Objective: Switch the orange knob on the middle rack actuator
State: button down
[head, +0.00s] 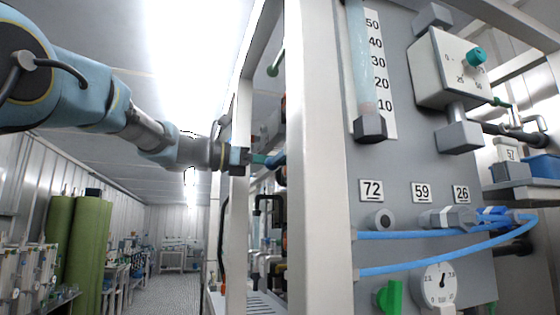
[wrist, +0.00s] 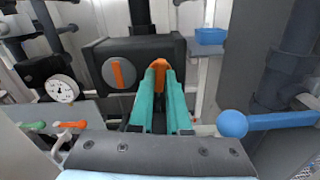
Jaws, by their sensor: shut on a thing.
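In the wrist view a dark actuator box (wrist: 100,50) stands ahead. Its face carries a round grey disc with an upright orange bar (wrist: 117,74). An orange knob (wrist: 158,64) shows at the right part of the box, between the tips of my teal gripper fingers (wrist: 159,76). The fingers are closed on the knob and hide its lower part. In the head view my gripper (head: 264,159) reaches in past a pale rack post. The knob and the box cannot be made out there.
A pressure gauge (wrist: 62,89) and an orange handle (wrist: 70,125) are left of my gripper. A blue ball-ended lever (wrist: 232,123) is close on the right. A blue box (wrist: 210,36) sits behind. In the head view, a pale post (head: 305,150) and panel with blue hoses (head: 430,234) stand right.

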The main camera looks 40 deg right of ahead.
jog(key=shift+f, duration=0.1)
jog(key=c, duration=0.9)
grip_release()
jog(key=shift+b+v, duration=2.05)
jog(key=shift+v, duration=3.4)
